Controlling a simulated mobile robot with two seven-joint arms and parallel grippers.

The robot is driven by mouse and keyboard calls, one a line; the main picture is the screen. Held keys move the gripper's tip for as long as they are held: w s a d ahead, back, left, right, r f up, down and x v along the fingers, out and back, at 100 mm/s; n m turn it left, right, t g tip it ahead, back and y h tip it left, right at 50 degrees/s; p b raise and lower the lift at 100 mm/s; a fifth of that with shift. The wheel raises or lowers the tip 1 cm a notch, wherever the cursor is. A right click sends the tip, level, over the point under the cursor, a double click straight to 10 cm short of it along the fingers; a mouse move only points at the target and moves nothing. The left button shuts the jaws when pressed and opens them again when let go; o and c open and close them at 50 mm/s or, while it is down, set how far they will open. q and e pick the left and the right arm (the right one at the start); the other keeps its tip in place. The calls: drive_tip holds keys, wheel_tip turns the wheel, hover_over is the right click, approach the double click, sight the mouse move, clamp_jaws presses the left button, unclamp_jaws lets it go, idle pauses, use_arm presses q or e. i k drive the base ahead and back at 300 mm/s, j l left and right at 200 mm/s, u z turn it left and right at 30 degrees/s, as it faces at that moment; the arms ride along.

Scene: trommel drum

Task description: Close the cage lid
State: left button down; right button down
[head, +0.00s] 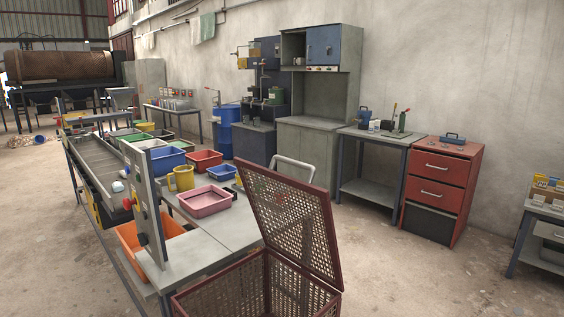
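A dark red cage (232,287) of perforated mesh stands at the bottom centre, its lower part cut off by the picture edge. Its lid (291,225) stands open, raised nearly upright and tilted, hinged along the cage's right side. A pale metal handle bar (294,164) shows just behind the lid's upper edge. Neither of my grippers is in view.
A grey workbench with a pink tray (204,201), a yellow jug (181,178) and an orange bin (150,238) stands left of the cage. A red drawer cabinet (439,187) and a grey table (372,139) stand along the wall. The floor right of the cage is clear.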

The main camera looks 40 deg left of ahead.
sight(323, 195)
drive_tip(key=i+l+u, duration=0.1)
drive_tip(key=u, duration=0.35)
drive_tip(key=i+l+u, duration=0.1)
drive_tip(key=u, duration=0.3)
drive_tip(key=i+l+u, duration=0.15)
drive_tip(key=u, duration=0.3)
drive_tip(key=i+l+u, duration=0.1)
drive_tip(key=u, duration=0.25)
drive_tip(key=i+l+u, duration=0.1)
drive_tip(key=l+u, duration=0.25)
drive_tip(key=i+l+u, duration=0.1)
drive_tip(key=u, duration=0.25)
drive_tip(key=k+l, duration=0.05)
